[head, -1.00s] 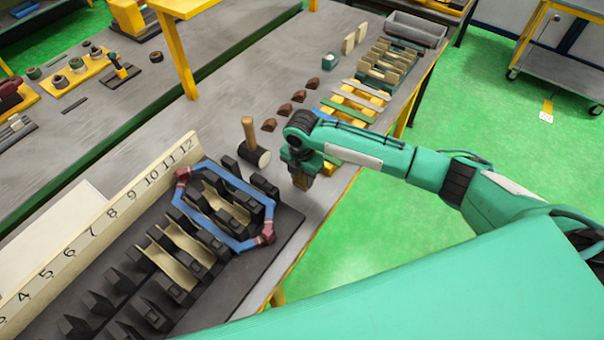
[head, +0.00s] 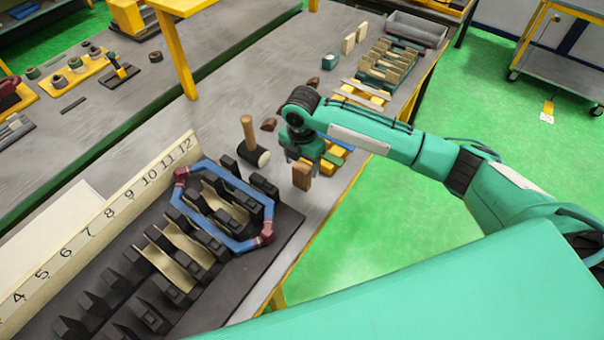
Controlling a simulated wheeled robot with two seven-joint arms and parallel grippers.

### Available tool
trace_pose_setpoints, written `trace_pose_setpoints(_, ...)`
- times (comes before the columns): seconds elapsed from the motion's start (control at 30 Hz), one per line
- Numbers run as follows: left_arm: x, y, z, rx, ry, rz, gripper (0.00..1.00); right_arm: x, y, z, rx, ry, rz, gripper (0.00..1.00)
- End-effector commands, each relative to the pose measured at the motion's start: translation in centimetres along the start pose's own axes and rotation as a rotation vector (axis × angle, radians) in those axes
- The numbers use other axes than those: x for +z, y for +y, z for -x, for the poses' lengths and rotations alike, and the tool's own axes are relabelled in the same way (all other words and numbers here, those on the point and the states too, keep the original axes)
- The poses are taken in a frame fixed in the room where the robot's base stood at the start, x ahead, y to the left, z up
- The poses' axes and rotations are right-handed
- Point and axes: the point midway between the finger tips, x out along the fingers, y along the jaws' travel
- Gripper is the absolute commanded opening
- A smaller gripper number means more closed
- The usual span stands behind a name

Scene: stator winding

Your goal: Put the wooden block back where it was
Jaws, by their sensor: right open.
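The brown wooden block (head: 302,174) stands upright on the grey table, right of the mallet and just beyond the black slotted fixture's far right corner. My right gripper (head: 305,156) is open, just above and behind the block, pointing down. Its fingertips are partly hidden, and I cannot tell whether they still touch the block. My left gripper is not in view.
A mallet (head: 248,135) stands beside the black fixture (head: 225,268), which carries a blue coil loop (head: 222,244) and beige slot liners. The table's right edge is close by.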

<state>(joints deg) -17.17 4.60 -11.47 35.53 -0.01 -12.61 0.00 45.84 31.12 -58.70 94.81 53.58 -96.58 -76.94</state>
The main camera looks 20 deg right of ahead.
Motion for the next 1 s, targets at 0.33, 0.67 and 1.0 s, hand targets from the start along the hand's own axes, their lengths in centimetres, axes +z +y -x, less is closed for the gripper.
trace_pose_setpoints(0.33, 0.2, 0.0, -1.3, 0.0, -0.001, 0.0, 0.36, 0.0, 0.0, 5.5, 0.001, 0.0, 0.0, 0.65)
trace_pose_setpoints(0.67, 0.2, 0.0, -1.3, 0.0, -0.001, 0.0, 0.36, 0.0, 0.0, 6.2, -0.001, 0.001, 0.0, 0.65)
trace_pose_setpoints(1.0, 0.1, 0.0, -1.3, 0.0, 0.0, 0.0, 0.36, 0.0, 0.0, 6.1, -0.001, 0.001, 0.0, 0.65)
